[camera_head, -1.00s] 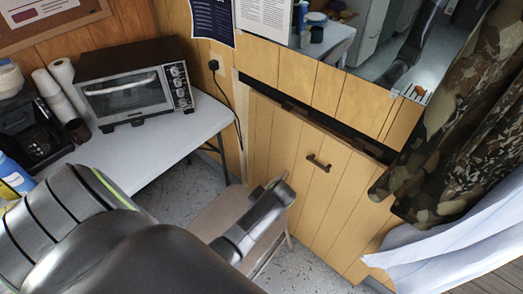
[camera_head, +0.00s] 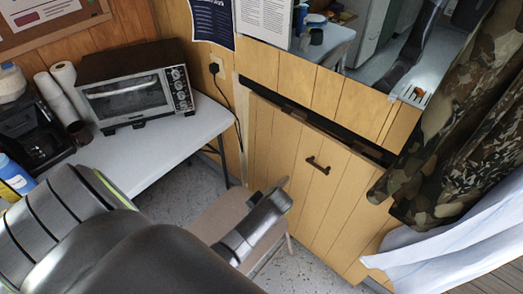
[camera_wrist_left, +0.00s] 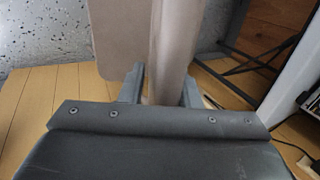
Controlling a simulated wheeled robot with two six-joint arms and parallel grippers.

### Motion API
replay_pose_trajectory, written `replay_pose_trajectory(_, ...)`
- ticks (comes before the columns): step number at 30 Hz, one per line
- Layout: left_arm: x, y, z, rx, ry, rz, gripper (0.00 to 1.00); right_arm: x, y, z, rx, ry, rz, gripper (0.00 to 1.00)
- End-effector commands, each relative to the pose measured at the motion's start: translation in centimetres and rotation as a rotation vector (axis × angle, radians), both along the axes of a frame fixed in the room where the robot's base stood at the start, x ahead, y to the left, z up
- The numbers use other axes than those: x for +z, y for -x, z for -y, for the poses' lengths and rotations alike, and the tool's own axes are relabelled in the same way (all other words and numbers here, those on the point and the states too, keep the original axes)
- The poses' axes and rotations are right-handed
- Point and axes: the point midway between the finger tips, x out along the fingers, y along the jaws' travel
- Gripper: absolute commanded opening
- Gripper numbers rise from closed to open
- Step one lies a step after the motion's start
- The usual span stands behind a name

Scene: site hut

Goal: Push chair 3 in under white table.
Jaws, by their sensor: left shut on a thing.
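The chair (camera_head: 214,214), beige-brown, stands on the floor at the right end of the white table (camera_head: 172,150), in front of the wooden panelling. My left arm hides much of it in the head view. My left gripper (camera_head: 277,187) is over the chair's right side. In the left wrist view my left gripper (camera_wrist_left: 160,90) has its fingers on either side of the chair's upright beige part (camera_wrist_left: 174,45), shut on it. The flat seat (camera_wrist_left: 118,35) shows beside that part. No chair number can be read. My right gripper is not in view.
A toaster oven (camera_head: 137,86), a coffee maker (camera_head: 32,138) and paper rolls (camera_head: 66,82) stand on the table. A wooden panel with a handle (camera_head: 318,165) is close behind my gripper. Camouflage cloth (camera_head: 425,150) hangs at the right. Speckled floor (camera_head: 176,185) is clear beneath the table.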

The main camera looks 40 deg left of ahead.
Motion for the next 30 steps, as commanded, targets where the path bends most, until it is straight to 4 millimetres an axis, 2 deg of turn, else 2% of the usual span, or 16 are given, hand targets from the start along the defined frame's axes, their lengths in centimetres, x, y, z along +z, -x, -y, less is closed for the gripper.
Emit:
replay_pose_trajectory(1, 0.4, -0.6, -0.3, -0.002, -0.014, 0.013, 0.00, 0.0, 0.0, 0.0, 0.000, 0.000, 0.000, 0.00)
replay_pose_trajectory(14, 0.0, -0.6, -0.3, -0.002, -0.014, 0.013, 0.00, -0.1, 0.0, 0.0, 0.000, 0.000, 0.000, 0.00)
replay_pose_trajectory(15, 0.0, -0.6, -0.3, -0.002, -0.014, 0.013, 0.32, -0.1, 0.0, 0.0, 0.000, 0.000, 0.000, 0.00)
replay_pose_trajectory(20, -0.1, -0.4, -0.2, -0.002, -0.010, 0.010, 0.53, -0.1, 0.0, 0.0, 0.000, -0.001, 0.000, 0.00)
replay_pose_trajectory(26, -0.4, -0.2, -0.2, -0.001, -0.008, 0.005, 0.55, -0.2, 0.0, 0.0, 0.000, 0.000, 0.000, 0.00)
replay_pose_trajectory(27, -1.0, 0.4, 0.2, 0.002, 0.008, -0.010, 0.55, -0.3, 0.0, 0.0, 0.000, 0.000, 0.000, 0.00)
replay_pose_trajectory(30, -0.7, 0.3, 0.2, 0.001, 0.006, -0.008, 0.55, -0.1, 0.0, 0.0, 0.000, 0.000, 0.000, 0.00)
